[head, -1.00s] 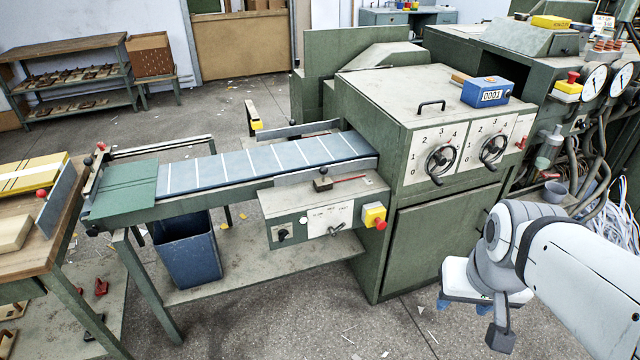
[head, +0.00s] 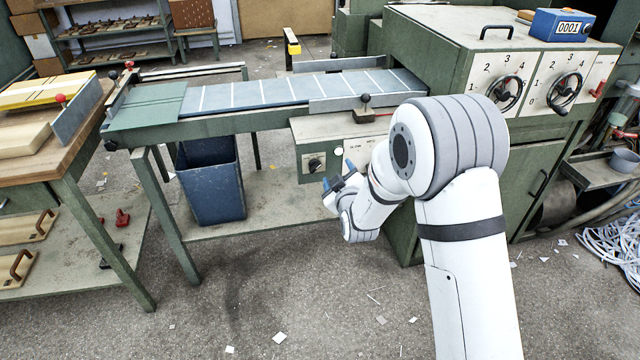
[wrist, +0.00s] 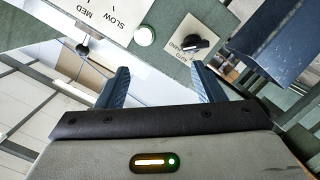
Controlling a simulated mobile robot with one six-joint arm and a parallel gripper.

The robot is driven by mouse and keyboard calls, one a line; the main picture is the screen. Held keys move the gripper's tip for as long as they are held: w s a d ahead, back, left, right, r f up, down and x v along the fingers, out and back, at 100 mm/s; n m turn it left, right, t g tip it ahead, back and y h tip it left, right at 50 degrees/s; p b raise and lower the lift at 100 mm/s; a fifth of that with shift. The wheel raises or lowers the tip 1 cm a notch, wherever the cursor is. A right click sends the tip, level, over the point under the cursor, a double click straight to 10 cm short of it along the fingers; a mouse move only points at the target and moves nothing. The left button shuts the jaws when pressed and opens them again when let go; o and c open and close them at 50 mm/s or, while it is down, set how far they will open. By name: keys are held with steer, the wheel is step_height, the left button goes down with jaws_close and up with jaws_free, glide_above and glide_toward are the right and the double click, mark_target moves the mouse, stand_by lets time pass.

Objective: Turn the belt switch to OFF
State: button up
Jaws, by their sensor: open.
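The belt control panel (head: 303,145) is on the front of the feeder below the belt (head: 280,91). My arm hides its right part in the head view. In the wrist view, turned over, the panel (wrist: 165,58) shows a lever (wrist: 83,50) near the SLOW and MED labels, a white button (wrist: 145,36) and a black knob (wrist: 196,43) marked AUTO and HAND. I cannot read an OFF mark. My gripper (head: 338,174) is open and empty in front of the panel. In the wrist view its fingers (wrist: 161,85) point toward the panel, apart from the lever and knob.
A blue bin (head: 211,180) stands under the belt. A wooden table (head: 55,150) is at the left. The machine housing (head: 440,45) with two handwheels stands at the right. The floor in front is mostly clear.

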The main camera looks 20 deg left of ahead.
steer(key=n+y+b, duration=0.1)
steer(key=n+y, duration=0.1)
glide_toward(316, 169)
steer(key=a, duration=0.1)
steer(key=shift+t, duration=0.5)
steer(key=x, duration=0.5)
steer(key=b+x, duration=0.1)
steer(key=x, duration=0.2)
steer(key=shift+w+f, duration=0.3)
steer(key=shift+d, duration=0.1)
steer(key=shift+c, duration=0.5)
